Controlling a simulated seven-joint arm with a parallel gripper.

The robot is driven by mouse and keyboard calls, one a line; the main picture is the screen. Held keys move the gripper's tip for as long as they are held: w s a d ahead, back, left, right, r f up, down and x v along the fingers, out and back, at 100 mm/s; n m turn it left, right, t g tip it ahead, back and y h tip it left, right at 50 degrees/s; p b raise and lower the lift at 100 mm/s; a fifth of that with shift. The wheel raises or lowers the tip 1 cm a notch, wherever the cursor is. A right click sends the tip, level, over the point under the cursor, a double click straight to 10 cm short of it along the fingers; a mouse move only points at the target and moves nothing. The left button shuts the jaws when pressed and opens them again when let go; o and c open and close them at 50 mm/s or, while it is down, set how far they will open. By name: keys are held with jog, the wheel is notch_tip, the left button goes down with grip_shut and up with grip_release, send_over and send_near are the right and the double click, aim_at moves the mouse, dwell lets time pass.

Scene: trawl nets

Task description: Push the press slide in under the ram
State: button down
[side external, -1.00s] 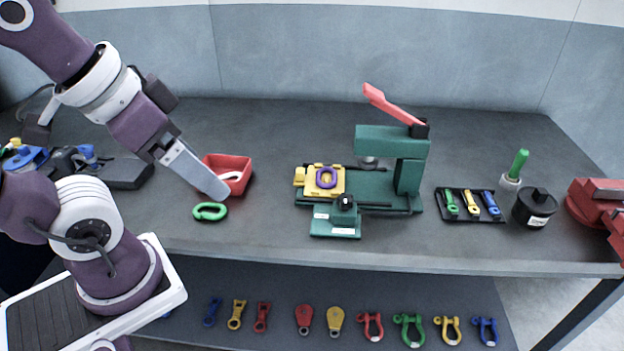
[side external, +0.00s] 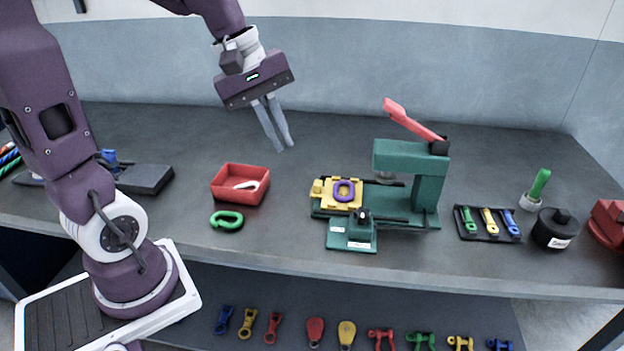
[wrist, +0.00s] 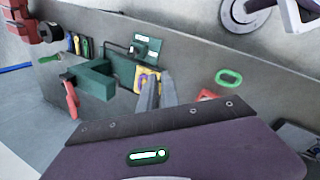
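The green press (side external: 428,185) stands on the table with its red lever (side external: 412,120) raised. Its ram (side external: 386,179) hangs under the green head. The yellow slide (side external: 330,202) sits at the left end of the press rails, left of the ram and not under it. A purple ring (side external: 345,190) lies on the slide. My gripper (side external: 282,149) is empty in the air, above and left of the slide, behind the red bin. Its two grey fingers have a narrow gap between them. In the wrist view the fingers (wrist: 158,75) overlap the slide's image.
A red bin (side external: 240,198) and a green link (side external: 226,220) lie left of the press. A tool tray (side external: 488,236) and black pot (side external: 555,230) stand right. The table behind is clear.

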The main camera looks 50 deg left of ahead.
jog(key=w+a+f+n+h, duration=0.1)
jog(key=w+a+f+n, duration=0.2)
jog(key=a+f+n, duration=0.4)
jog(key=w+a+f+n, duration=0.35)
jog(key=a+n, duration=0.25)
jog(key=a, duration=0.2)
jog(key=x, duration=1)
jog(key=shift+s+f, duration=0.1)
jog(key=shift+w+d, duration=1.35)
